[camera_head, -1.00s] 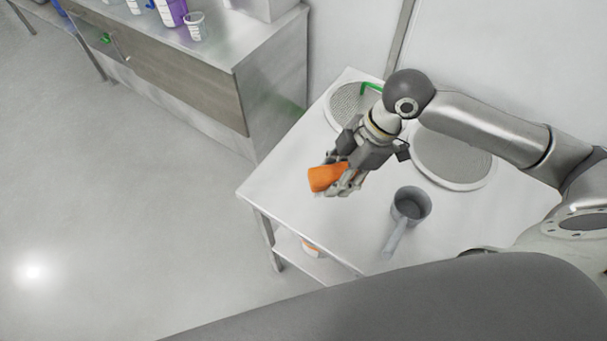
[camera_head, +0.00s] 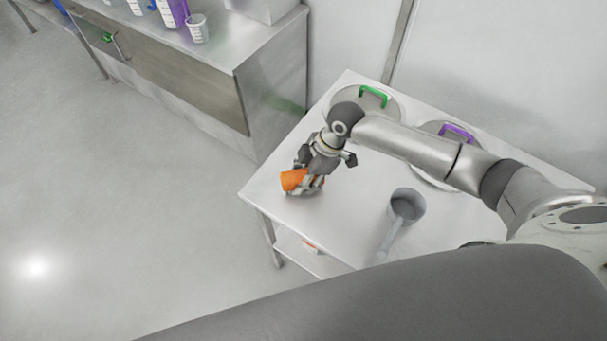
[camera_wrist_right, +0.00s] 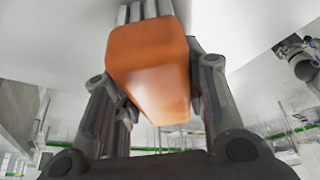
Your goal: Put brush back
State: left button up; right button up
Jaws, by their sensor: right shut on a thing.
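The brush shows as an orange block-like part (camera_head: 293,180) in the head view, near the front left corner of the white table (camera_head: 343,220). My right gripper (camera_head: 305,183) is shut on it. In the right wrist view the orange part of the brush (camera_wrist_right: 150,70) fills the space between the two fingers, with grey parts at its far end. I cannot tell whether the brush touches the tabletop. My left gripper is not in view.
A grey scoop (camera_head: 406,208) lies on the table right of my gripper. Two round sieves or lids, one with a green handle (camera_head: 374,94) and one with a purple handle (camera_head: 457,132), lie at the back. A steel cabinet (camera_head: 200,80) stands at left.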

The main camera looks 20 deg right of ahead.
jog(key=o, duration=1)
jog(key=shift+f, duration=0.1)
jog(key=shift+d+r, duration=0.2)
jog(key=shift+r, duration=0.2)
jog(key=b+v, duration=0.1)
jog(key=v, duration=1)
jog(key=shift+r+b, duration=0.25)
jog(key=shift+b, duration=0.15)
jog(key=shift+f, duration=0.1)
